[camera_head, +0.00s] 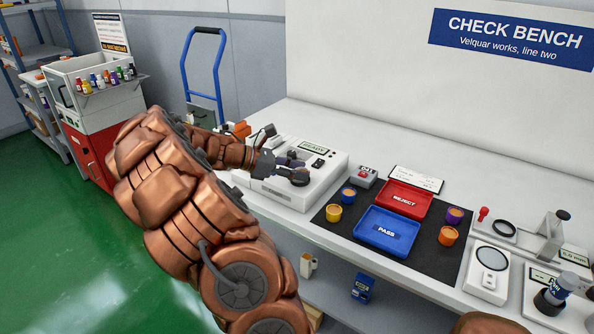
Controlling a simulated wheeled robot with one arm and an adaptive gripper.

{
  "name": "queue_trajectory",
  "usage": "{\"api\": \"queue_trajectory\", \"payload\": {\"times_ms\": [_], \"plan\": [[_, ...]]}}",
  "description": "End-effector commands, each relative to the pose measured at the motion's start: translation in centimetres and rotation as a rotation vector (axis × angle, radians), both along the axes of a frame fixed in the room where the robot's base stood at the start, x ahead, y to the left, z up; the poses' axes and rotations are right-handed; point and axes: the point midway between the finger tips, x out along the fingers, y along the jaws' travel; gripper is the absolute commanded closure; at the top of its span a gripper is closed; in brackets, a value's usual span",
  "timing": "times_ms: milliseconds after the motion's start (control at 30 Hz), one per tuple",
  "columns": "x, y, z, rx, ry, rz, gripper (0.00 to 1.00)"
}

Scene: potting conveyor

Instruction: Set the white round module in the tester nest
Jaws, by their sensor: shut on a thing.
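The white tester (325,174) stands at the back left of the bench, with a labelled sloping panel. A dark round part (299,177) shows at its front, beside my gripper; I cannot tell whether it is the nest. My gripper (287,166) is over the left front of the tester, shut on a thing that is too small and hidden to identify. A purplish patch shows at the fingers. I cannot make out the white round module anywhere; my gripper and arm hide part of the tester.
A white round-plate device (488,272) stands right. A red-button box (363,176) is near the tester.

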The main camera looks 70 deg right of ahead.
Motion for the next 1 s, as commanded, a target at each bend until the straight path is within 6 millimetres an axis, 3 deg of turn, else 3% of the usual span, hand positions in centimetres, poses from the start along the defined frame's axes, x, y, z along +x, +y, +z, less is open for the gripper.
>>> {"api": "queue_trajectory", "payload": {"times_ms": [67, 100, 333, 700, 1000], "plan": [[0.0, 0.0, -0.2, 0.001, 0.001, -0.001, 1.00], [0.0, 0.0, -0.2, 0.001, 0.001, -0.001, 0.61], [0.0, 0.0, -0.2, 0.000, 0.000, 0.000, 0.37], [0.0, 0.0, 0.1, -0.001, -0.001, 0.000, 0.37], [3.5, 2.3, 1.6, 0.000, 0.001, 0.004, 0.37]]}}
